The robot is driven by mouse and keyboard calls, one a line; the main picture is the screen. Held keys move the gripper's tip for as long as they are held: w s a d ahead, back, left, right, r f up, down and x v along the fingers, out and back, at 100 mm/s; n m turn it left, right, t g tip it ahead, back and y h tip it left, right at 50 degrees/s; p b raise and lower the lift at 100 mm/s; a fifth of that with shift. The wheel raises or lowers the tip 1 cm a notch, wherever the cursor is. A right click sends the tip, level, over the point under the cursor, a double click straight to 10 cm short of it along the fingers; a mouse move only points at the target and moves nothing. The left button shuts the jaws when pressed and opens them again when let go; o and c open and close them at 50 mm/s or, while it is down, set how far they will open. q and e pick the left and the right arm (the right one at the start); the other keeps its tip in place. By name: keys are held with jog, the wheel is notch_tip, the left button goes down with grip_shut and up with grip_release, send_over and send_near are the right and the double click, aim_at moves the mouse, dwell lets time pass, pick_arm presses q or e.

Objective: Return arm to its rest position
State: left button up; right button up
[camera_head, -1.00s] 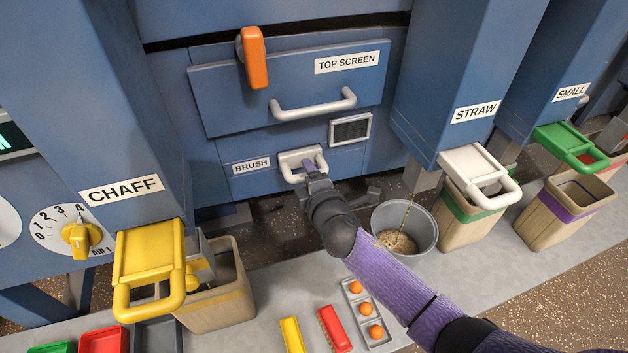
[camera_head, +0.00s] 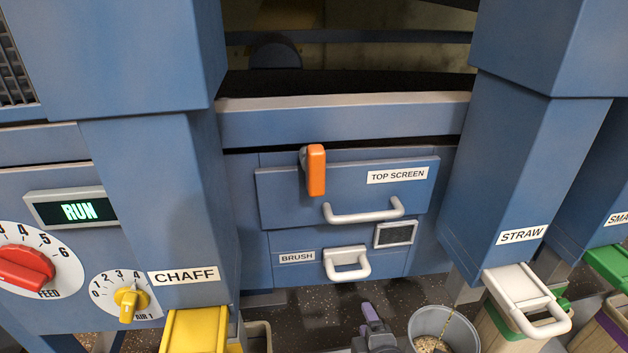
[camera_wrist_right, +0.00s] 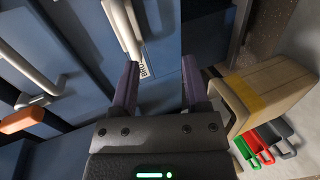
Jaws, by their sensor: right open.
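My right gripper (camera_head: 372,322) is at the bottom of the head view, below the white BRUSH handle (camera_head: 347,263) and apart from it. In the right wrist view its two purple fingers (camera_wrist_right: 160,88) stand apart with nothing between them. The BRUSH handle also shows in the wrist view (camera_wrist_right: 122,28), beyond the fingertips. The rest of my right arm is cut off by the bottom edge of the head view. My left gripper is in neither view.
The TOP SCREEN drawer (camera_head: 280,195) is above, with an orange lever (camera_head: 316,170). A grey bucket (camera_head: 446,320) stands right of my gripper. The STRAW chute (camera_head: 500,180) is farther right, the yellow CHAFF gate (camera_head: 195,330) left. A display (camera_head: 76,211) reads RUN.

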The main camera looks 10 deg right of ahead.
jog(key=s+d+f+m+g, duration=0.2)
jog(key=s+f+m+g, duration=0.15)
jog(key=s+f, duration=0.55)
jog(key=s+d+f+m+g, duration=0.35)
jog(key=s+f, duration=0.45)
jog(key=f, duration=0.3)
jog(key=s+d+f+m+g, duration=0.1)
jog(key=s+f+m+g, duration=0.2)
jog(key=s, duration=1)
jog(key=s+d+f+m+g+h, duration=0.1)
jog(key=s+f+m+g, duration=0.3)
jog(key=s, duration=0.9)
jog(key=shift+s+f+m+g+p, duration=0.25)
jog(key=shift+s+m+g+p, duration=0.1)
jog(key=shift+m+g+p, duration=0.15)
